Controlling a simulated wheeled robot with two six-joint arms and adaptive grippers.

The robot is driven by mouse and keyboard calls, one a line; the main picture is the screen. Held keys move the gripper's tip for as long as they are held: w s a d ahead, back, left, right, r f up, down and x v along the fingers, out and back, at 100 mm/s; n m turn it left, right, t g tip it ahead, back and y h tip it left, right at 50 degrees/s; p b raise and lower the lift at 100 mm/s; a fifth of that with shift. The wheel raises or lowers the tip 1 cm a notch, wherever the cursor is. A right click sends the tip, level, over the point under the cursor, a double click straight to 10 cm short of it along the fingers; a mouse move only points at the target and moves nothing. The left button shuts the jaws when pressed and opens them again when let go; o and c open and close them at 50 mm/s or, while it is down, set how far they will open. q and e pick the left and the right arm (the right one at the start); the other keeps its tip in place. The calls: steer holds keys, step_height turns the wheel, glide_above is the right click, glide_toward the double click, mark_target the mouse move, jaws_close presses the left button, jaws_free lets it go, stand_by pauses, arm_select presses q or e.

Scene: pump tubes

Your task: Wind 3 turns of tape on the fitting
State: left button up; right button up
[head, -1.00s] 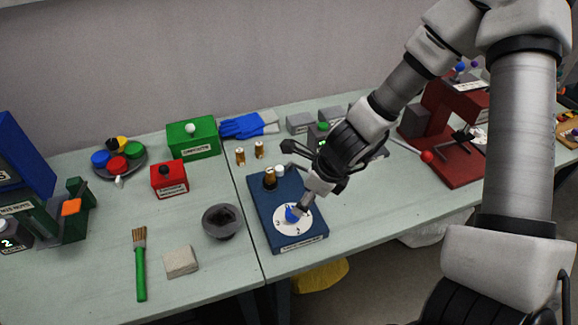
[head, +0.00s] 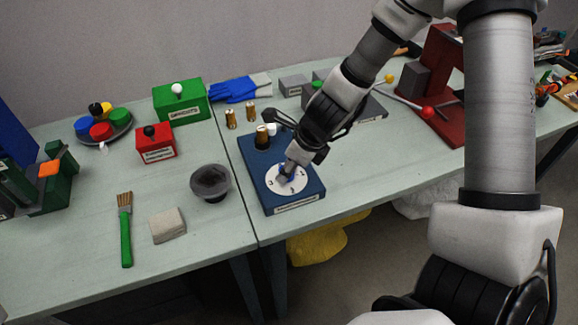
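A blue box (head: 258,178) with a front label stands on the table. On its top are an upright brass fitting (head: 262,138), a small white piece (head: 272,128) close beside it, and a white numbered dial (head: 303,184) with a blue knob (head: 290,178) at its centre. My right gripper (head: 287,175) reaches down from the upper right, its fingers close together at the knob and hiding most of it. It appears shut on the knob. Whether tape is on the fitting is too small to tell. My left gripper is not in view.
Two loose brass fittings (head: 230,118) stand behind the box. A dark bowl (head: 211,184), a beige block (head: 167,226) and a green-handled brush (head: 125,235) lie to the left. A red box (head: 156,145) and a green box (head: 182,102) stand behind. A red press (head: 440,85) is at right.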

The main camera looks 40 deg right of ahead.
steer(key=shift+c, duration=0.6)
steer(key=o, duration=0.4)
jaws_close()
steer(key=shift+f, duration=0.1)
steer(key=m+b, duration=0.2)
steer(key=b, duration=0.1)
steer(key=shift+f+h, duration=0.25)
steer(key=shift+h, duration=0.15)
steer(key=shift+a+r+m+b, duration=0.1)
steer(key=shift+m+b, duration=0.3)
steer(key=shift+b, duration=0.1)
steer(key=shift+s+r+m, duration=0.1)
steer(key=shift+r+m, duration=0.1)
steer(key=shift+m, duration=0.1)
